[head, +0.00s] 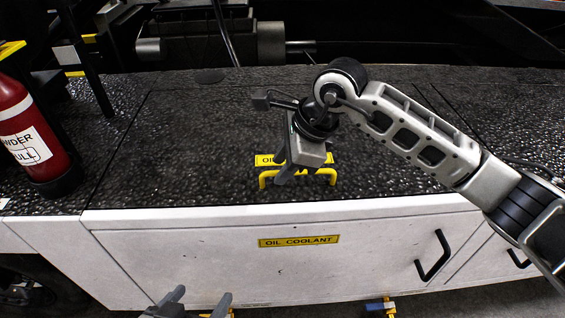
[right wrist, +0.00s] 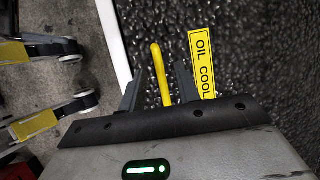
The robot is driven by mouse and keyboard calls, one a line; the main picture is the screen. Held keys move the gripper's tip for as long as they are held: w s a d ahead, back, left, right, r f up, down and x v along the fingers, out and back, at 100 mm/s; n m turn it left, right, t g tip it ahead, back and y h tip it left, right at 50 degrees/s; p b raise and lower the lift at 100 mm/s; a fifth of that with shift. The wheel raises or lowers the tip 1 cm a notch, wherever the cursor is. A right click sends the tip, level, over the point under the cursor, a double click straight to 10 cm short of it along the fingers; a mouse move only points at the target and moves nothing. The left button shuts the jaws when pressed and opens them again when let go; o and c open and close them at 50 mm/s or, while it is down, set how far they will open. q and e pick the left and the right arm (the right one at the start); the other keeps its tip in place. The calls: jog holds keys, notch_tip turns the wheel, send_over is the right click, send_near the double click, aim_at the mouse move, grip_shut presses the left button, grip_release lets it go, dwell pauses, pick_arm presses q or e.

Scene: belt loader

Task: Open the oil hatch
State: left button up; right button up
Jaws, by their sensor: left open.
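The hatch (head: 200,140) is a black textured panel on top of a white cabinet, lying flat and closed. Near its front edge is a yellow handle (head: 325,178) beside a yellow label (head: 264,160) starting "OIL". My right gripper (head: 285,178) points down at the handle and hides part of it. In the right wrist view, the yellow handle bar (right wrist: 160,75) lies between the spread fingers of my right gripper (right wrist: 160,85), with gaps showing on both sides. The label (right wrist: 202,62) is just right of the fingers. My left gripper (head: 193,300) is open and empty, low before the cabinet.
The white front panel (head: 190,250) carries an "OIL COOLANT" label (head: 298,241) and a black handle (head: 433,256). A red extinguisher (head: 35,135) stands at the left. Dark machinery with a grey cylinder (head: 205,48) lies behind the hatch. The hatch top is otherwise clear.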

pick_arm(q)
jog(key=shift+w+r, duration=0.1)
pick_arm(e)
jog(key=shift+a+f, duration=0.1)
jog(key=shift+f, duration=0.2)
